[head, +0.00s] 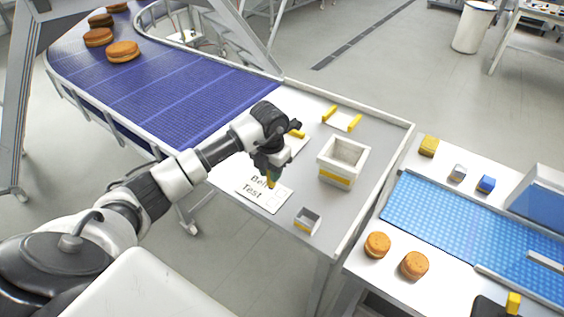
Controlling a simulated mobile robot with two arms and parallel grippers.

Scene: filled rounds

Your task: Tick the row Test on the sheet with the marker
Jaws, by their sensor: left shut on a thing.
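The white sheet (262,203) lies flat on the grey table, with the rows "Belt" and "Test" printed large on it. The end of the word "Belt" is partly covered by my gripper. My left gripper (271,174) is over the sheet's upper right part, pointing down. It is shut on the marker (272,183), whose greenish-yellow lower part shows below the fingers. The marker's tip is close to the paper near the right-hand boxes; I cannot tell whether it touches. No tick mark can be made out. My right gripper is not in view.
A white bin with a yellow stripe (337,174) and a small grey box (307,222) stand right of the sheet. A yellow-ended holder (342,119) lies behind. A blue conveyor (165,95) carries buns. A blue-matted table (460,229) is at right.

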